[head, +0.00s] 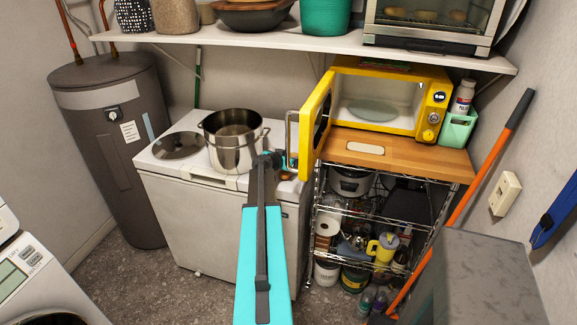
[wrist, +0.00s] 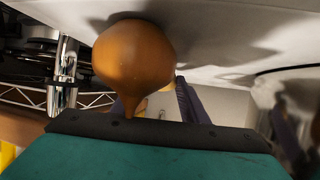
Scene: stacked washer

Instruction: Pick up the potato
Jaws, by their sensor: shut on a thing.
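My gripper (head: 279,161) is at the right end of the white chest appliance, just right of the steel pot (head: 232,142). In the wrist view a smooth orange-brown rounded thing (wrist: 134,52), the likely potato, fills the upper middle and narrows towards the dark edge of my gripper. My gripper is shut on it.
A yellow microwave (head: 388,99) stands on a wood-topped wire rack (head: 415,158), its door (head: 318,125) open towards my gripper. A round lid (head: 179,145) lies left of the pot. A white shelf (head: 300,38) runs above. An orange-handled tool (head: 470,190) leans at right.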

